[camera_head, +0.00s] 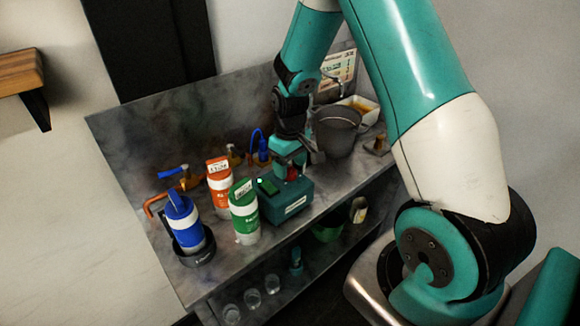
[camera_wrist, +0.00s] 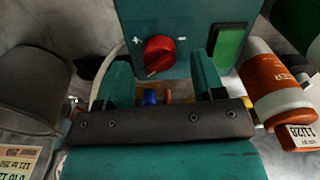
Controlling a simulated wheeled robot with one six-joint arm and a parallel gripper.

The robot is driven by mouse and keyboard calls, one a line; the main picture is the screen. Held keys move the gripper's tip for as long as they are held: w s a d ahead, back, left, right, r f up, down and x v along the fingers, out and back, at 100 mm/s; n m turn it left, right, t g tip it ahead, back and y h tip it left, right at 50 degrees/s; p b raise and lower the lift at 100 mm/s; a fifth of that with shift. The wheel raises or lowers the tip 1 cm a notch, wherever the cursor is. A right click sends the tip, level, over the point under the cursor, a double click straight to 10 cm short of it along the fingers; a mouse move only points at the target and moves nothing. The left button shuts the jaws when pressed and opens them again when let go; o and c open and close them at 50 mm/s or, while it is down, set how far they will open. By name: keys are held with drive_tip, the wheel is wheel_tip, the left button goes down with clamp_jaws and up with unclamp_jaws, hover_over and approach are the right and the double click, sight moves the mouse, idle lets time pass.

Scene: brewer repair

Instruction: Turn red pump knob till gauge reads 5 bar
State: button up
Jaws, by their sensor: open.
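The red pump knob (camera_wrist: 159,56) sits on the face of a teal pump box (camera_wrist: 185,15), with "+" and "-" marks beside it. A green panel (camera_wrist: 229,47) is right of the knob. My gripper (camera_wrist: 162,78) is open, its two teal fingers apart and pointing at the box, one on each side of the knob's line; I cannot tell whether they touch it. In the head view the pump box (camera_head: 290,206) stands on the bench with my gripper (camera_head: 291,165) above it and a bit of the red knob (camera_head: 292,174) showing. I cannot make out a gauge reading.
Orange (camera_head: 218,185) and green-labelled (camera_head: 244,212) bottles and a blue container (camera_head: 183,224) stand left of the box. A grey bucket (camera_head: 338,132) is behind it to the right. Glasses (camera_head: 252,298) are on the lower shelf.

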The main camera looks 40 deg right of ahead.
sight(290, 168)
drive_tip(key=shift+f, duration=0.95)
drive_tip(key=shift+c, duration=0.3)
drive_tip(key=c, duration=0.9)
drive_tip(key=shift+o, duration=0.2)
drive_tip(key=m, duration=0.4)
drive_tip(key=shift+m, duration=0.4)
drive_tip(key=o, duration=0.9)
drive_tip(key=shift+r, duration=0.1)
wheel_tip(290, 168, up, 17)
drive_tip(key=shift+r+b, duration=0.2)
drive_tip(key=shift+b, duration=0.95)
